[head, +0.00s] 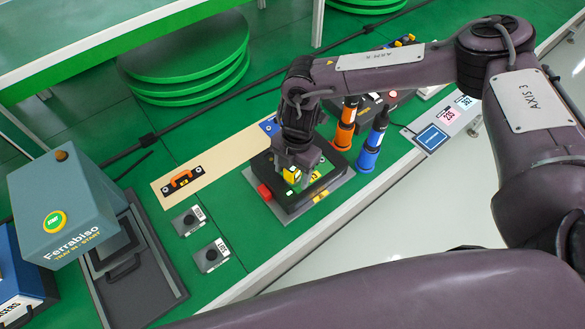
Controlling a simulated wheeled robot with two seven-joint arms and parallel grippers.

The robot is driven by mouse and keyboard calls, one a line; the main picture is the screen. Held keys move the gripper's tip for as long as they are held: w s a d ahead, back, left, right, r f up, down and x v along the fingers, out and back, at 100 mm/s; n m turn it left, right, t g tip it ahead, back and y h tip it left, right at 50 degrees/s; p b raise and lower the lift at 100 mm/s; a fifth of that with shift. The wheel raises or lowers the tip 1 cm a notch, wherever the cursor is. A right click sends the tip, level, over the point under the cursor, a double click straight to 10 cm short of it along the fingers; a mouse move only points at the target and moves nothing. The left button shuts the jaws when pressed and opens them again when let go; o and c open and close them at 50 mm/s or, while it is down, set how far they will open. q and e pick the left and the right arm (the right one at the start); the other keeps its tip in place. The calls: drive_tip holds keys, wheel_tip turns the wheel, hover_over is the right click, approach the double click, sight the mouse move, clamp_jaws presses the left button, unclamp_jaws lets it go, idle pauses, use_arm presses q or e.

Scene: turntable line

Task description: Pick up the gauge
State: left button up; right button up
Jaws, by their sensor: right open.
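The likely gauge is a black bar with an orange handle (183,180), lying on a tan strip (222,157) left of centre. My right gripper (297,176) reaches down over a dark square fixture (318,193). Its jaws are open, close to a small yellow part (291,174) at the fixture. The gripper partly hides that part, and I cannot tell whether they touch. The gripper is to the right of the bar and apart from it. My left gripper is out of view.
Orange (345,126) and blue (372,145) cylindrical tools stand right of the fixture. Two small tagged grey blocks (188,222) sit in front of the tan strip. A grey-blue machine box (65,205) stands at left. Green discs (190,75) are stacked at the back.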

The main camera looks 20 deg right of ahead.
drive_tip(key=shift+f, duration=0.35)
